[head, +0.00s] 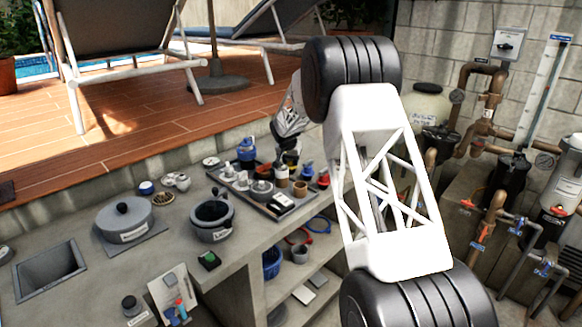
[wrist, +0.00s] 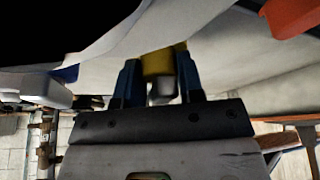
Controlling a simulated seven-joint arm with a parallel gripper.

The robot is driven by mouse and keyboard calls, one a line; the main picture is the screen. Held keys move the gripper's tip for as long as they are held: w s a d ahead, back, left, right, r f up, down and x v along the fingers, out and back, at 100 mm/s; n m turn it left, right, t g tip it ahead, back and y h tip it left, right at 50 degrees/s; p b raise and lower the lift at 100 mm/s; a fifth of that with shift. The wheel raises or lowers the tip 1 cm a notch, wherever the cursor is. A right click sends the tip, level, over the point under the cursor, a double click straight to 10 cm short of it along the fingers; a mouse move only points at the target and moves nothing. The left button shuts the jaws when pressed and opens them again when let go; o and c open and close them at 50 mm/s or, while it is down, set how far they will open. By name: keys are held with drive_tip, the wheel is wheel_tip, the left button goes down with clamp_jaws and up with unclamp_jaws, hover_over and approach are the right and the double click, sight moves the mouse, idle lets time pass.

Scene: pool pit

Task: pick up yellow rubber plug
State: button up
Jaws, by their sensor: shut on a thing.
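The yellow plug (wrist: 157,61) shows in the wrist view between the two blue fingers of my gripper (wrist: 158,74). The fingers are shut on it, one on each side. A pale grey rounded piece (wrist: 162,88) shows just behind the plug, between the fingers. In the head view my gripper (head: 288,157) is a small dark shape at the back edge of the dark tray (head: 244,204), partly behind my arm. I cannot make out the plug in the head view, nor tell whether it touches the tray.
The tray holds several small bottles and jars. Pipes (head: 483,215) fill the right.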

wheel_tip(320, 180, up, 9)
drive_tip(key=shift+r, duration=0.55)
idle(0.4)
idle(0.5)
drive_tip(key=shift+s, duration=0.2)
drive_tip(key=s+d, duration=0.3)
drive_tip(key=s, duration=1.3)
drive_tip(key=shift+s, duration=0.25)
drive_tip(key=shift+f, duration=0.15)
